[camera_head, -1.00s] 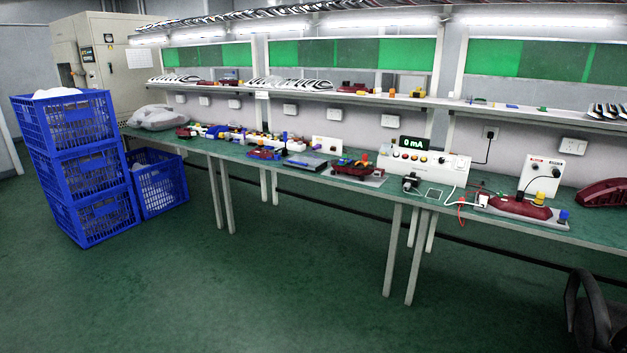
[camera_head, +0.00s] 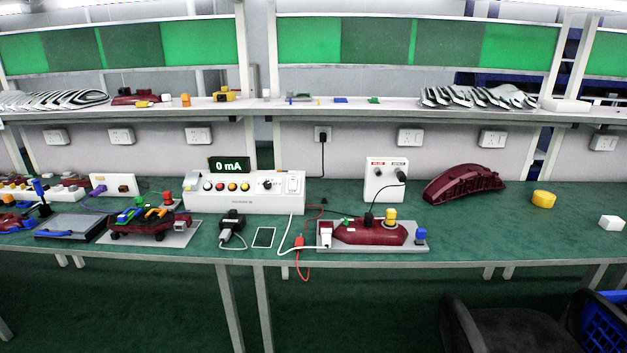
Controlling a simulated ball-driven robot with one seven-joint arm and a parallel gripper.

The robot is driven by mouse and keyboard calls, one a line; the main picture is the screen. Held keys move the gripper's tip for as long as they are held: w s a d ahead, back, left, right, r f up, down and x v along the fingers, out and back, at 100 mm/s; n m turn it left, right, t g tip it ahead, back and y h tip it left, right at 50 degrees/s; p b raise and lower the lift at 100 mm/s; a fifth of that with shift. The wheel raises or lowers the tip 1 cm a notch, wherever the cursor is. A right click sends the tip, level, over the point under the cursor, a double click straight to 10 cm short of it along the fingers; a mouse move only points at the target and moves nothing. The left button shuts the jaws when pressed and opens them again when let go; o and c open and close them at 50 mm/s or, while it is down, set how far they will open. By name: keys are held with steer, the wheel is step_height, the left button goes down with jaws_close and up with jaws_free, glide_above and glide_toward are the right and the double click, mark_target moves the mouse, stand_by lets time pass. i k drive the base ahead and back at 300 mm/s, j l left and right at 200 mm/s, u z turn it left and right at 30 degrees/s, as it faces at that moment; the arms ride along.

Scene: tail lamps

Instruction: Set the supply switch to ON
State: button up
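A white supply box (camera_head: 245,203) stands on the green bench, left of the picture's middle. The switch's position is too small to tell. A smaller white box (camera_head: 386,180) with two dark knobs or sockets stands farther right, a black cable running from it to a dark red lamp fixture (camera_head: 370,232). My gripper is not in view.
The green bench (camera_head: 480,225) runs across the picture. A dark red lamp housing (camera_head: 464,184) and a yellow roll (camera_head: 543,199) lie to the right. A black chair (camera_head: 500,325) stands front right.

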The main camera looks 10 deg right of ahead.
mark_target(293, 182)
steer(key=i+l+u, duration=0.1)
steer(key=i, duration=1)
